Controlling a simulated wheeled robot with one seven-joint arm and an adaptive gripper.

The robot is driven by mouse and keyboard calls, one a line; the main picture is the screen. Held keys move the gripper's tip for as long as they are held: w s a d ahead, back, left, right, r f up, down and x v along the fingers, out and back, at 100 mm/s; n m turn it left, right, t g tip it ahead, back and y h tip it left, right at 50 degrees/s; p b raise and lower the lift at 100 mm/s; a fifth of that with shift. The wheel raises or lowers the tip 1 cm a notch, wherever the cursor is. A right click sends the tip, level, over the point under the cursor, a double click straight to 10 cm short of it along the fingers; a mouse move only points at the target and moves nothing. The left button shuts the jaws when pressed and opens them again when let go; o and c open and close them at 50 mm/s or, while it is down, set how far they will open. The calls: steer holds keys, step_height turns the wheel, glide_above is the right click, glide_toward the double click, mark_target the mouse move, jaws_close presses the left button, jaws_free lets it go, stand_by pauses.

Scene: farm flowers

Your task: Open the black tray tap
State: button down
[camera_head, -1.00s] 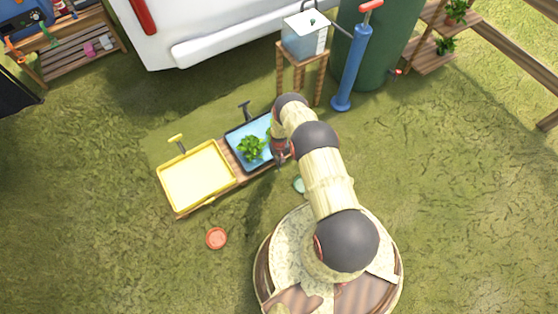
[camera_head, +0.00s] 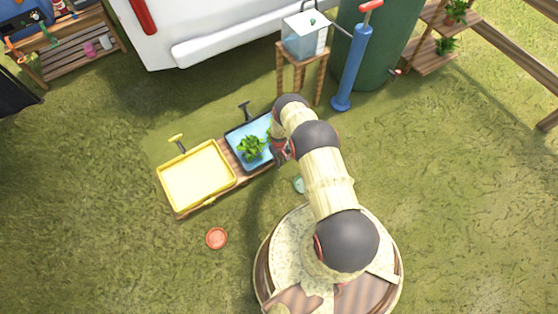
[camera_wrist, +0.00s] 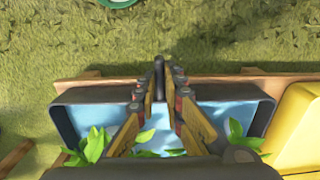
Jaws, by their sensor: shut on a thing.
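The black tray (camera_wrist: 88,97) holds blue water and green leafy plants, and it also shows in the head view (camera_head: 233,134). My gripper (camera_wrist: 160,92) reaches over the tray to its robot-side edge. Its fingers are closed on a narrow dark piece, the black tray tap (camera_wrist: 159,69), at that edge. The fingers hide much of the tap, so I cannot tell how far it is turned. In the head view my gripper (camera_head: 281,151) is at the right end of the black tray, and the tap is hidden there.
A yellow tray (camera_head: 164,188) stands beside the black tray on a wooden bench. A red disc (camera_head: 216,238) and a green round piece (camera_head: 299,185) lie on the grass. A blue pump (camera_head: 351,75) and a water tank (camera_head: 305,38) on a stand are behind.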

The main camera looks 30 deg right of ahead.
steer(key=c, duration=1.9)
jaws_free()
steer(key=shift+r, duration=0.1)
step_height(320, 180, up, 12)
